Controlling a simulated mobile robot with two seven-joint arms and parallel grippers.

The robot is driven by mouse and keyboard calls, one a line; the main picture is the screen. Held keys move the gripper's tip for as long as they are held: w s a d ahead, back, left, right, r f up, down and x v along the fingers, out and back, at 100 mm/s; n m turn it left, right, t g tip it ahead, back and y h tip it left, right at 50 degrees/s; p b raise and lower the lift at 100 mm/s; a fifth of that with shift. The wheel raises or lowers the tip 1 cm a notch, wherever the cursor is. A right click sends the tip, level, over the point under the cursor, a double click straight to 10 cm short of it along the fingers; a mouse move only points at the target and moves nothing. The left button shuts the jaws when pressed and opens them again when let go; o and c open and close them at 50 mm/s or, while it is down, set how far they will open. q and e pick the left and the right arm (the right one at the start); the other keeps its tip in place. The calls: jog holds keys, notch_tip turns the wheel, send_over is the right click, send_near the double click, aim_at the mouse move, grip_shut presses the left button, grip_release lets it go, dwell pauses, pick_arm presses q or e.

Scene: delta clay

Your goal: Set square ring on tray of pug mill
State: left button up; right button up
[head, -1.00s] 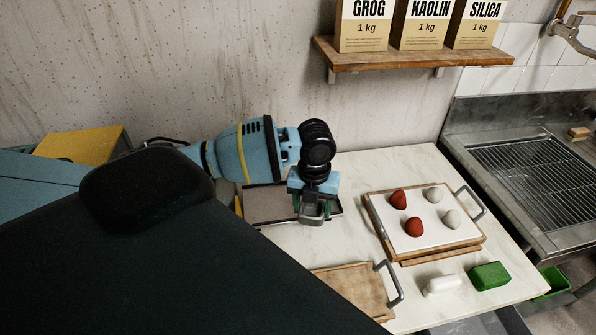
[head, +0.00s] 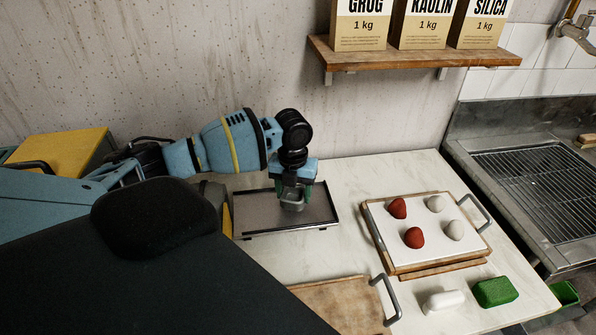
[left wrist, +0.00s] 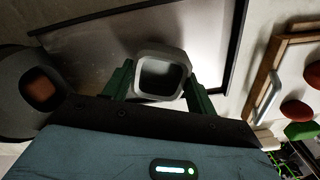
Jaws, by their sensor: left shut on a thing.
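The grey square ring (head: 293,203) is in my left gripper (head: 296,194), whose green fingers close on its sides. The ring also shows in the left wrist view (left wrist: 162,76), between the two fingers (left wrist: 160,88), with its opening facing the camera. The dark-rimmed metal tray (head: 250,213) of the pug mill (head: 213,203) lies on the counter below the gripper. The ring is over the tray; I cannot tell whether it touches it. Most of the pug mill is hidden behind my dark body part. My right gripper is not in view.
A wooden board with a white sheet (head: 385,232) at the right bears two red and two pale lumps. An empty wooden board (head: 340,300) lies in front. A white piece (head: 443,300) and a green block (head: 495,292) sit near the counter's edge. A shelf (head: 415,58) holds bags above.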

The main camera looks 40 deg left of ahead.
pick_arm(q)
jog(key=shift+f, duration=0.95)
jog(key=shift+r, duration=0.25)
jog(key=shift+f, duration=0.2)
jog(key=o, duration=1.1)
jog(key=shift+c, duration=0.2)
notch_tip(320, 180, up, 12)
jog(key=shift+r, duration=0.2)
